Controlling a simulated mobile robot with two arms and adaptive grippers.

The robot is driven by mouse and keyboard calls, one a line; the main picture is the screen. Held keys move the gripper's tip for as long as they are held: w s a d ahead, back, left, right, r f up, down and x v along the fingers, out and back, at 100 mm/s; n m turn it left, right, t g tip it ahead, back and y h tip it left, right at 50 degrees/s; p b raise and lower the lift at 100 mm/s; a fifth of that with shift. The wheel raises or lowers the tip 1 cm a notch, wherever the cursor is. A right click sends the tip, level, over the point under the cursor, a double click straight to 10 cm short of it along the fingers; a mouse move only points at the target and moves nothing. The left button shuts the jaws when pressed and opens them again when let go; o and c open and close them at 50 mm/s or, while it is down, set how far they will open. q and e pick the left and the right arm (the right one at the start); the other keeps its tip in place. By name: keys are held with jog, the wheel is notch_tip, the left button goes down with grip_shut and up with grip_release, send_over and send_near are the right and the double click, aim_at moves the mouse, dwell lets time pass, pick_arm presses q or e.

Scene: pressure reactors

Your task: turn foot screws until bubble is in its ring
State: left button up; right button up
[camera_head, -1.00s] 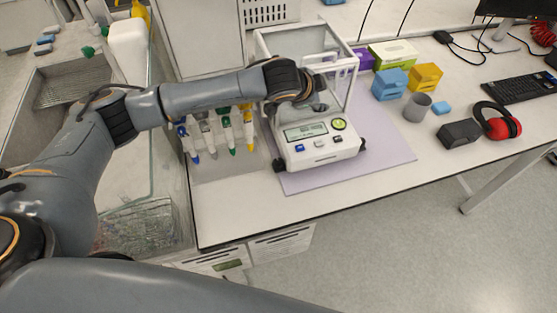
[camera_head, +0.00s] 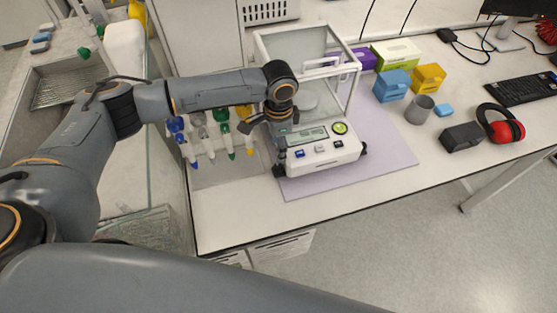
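A white analytical balance (camera_head: 325,155) with a glass draft shield (camera_head: 347,62) stands on a lilac mat (camera_head: 385,150). A round yellow-green level (camera_head: 340,128) sits on its front panel, right of the display (camera_head: 306,137); the bubble is too small to make out. The dark front right foot screw (camera_head: 364,150) shows at the front right corner. The front left foot screw (camera_head: 278,170) shows below my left gripper (camera_head: 280,156), which points down at the balance's front left corner. I cannot tell whether its fingers touch the screw. My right gripper is out of view.
Pipettes (camera_head: 222,130) with coloured ends hang just left of the balance. Blue (camera_head: 390,87) and yellow (camera_head: 429,78) boxes, a grey cup (camera_head: 419,109), a dark box (camera_head: 460,137) and red earmuffs (camera_head: 503,125) are to the right. The bench front (camera_head: 225,220) is clear.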

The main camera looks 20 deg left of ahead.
aim_at(278, 166)
pick_arm(q)
notch_tip(278, 166, down, 8)
jog(key=shift+p, duration=0.85)
jog(key=shift+f, duration=0.75)
